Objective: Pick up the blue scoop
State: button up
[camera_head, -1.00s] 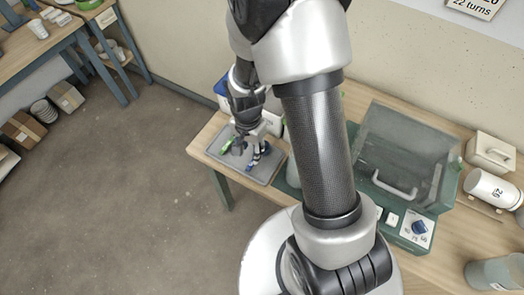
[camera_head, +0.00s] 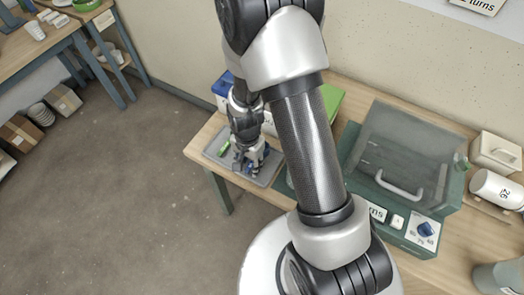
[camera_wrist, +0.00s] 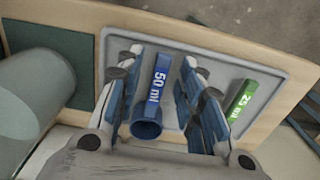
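The blue scoop (camera_wrist: 158,85), marked "50 ml", lies on a grey tray (camera_wrist: 262,65) in the wrist view, its round cup toward me. My gripper (camera_wrist: 168,75) is open, with one finger on each side of the scoop's handle and a gap showing on both sides. In the head view my gripper (camera_head: 250,162) is down over the tray (camera_head: 213,148), and the blue scoop is hard to make out behind it. A green scoop (camera_wrist: 241,103), marked "25 ml", lies on the tray to the right, outside the fingers.
A green-based machine with a clear cover (camera_head: 405,150) and handle stands right of my arm on the wooden table (camera_head: 455,235). A white jar (camera_head: 492,187) and a beige box (camera_head: 494,150) are farther right. A pale green cylinder (camera_wrist: 35,90) is close on the left in the wrist view.

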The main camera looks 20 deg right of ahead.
grip_shut()
dwell(0.5)
notch_tip(320, 180, up, 28)
jog(key=p, duration=1.3)
